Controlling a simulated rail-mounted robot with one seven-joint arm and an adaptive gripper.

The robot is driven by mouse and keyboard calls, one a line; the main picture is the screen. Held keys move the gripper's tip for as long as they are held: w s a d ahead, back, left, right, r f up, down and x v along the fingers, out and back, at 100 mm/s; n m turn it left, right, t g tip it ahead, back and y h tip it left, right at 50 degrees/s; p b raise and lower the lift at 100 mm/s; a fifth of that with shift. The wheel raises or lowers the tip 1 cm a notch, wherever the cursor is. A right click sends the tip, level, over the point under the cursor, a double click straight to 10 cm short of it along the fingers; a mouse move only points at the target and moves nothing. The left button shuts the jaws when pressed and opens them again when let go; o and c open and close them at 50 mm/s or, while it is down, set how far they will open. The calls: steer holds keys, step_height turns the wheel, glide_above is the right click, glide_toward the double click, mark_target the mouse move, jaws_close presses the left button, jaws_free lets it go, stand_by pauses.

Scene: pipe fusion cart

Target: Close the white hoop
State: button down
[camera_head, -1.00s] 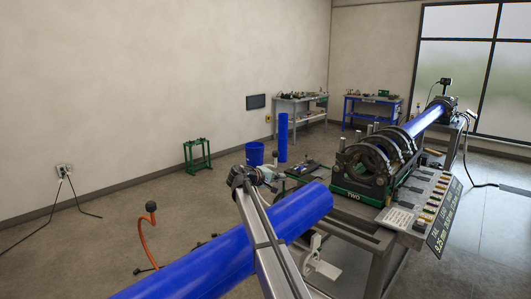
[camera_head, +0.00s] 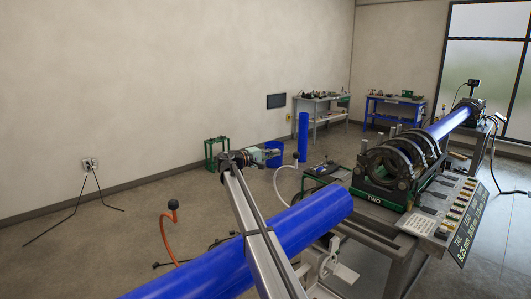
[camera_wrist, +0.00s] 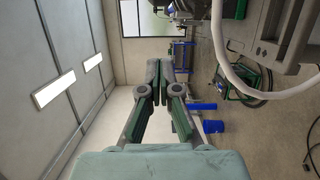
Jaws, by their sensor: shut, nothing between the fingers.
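The white hoop (camera_head: 281,178) is a thin curved tube with a dark ball end (camera_head: 296,157), standing left of the cart in the head view. Its lower part is hidden behind the blue pipe. In the wrist view, the white hoop (camera_wrist: 224,65) shows as a large pale arc at the upper right, beside the fingers and apart from them. My gripper (camera_head: 280,152) is just left of the ball end in the head view; I cannot tell the depth between them. In the wrist view, my gripper (camera_wrist: 160,75) has its fingertips together and empty.
A long blue pipe (camera_head: 310,220) lies across the front, behind my arm. The fusion machine (camera_head: 385,170) stands on the cart to the right. An orange hoop (camera_head: 166,238) stands at left. A blue bucket (camera_head: 276,180) and green stand (camera_head: 212,153) are behind. Open floor lies left.

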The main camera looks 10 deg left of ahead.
steer(key=d+p, duration=0.1)
steer(key=d, duration=0.2)
steer(key=d+p, duration=0.1)
steer(key=d, duration=0.1)
steer(key=shift+s+d+p, duration=0.2)
steer(key=shift+s+p, duration=0.05)
steer(key=shift+p, duration=0.1)
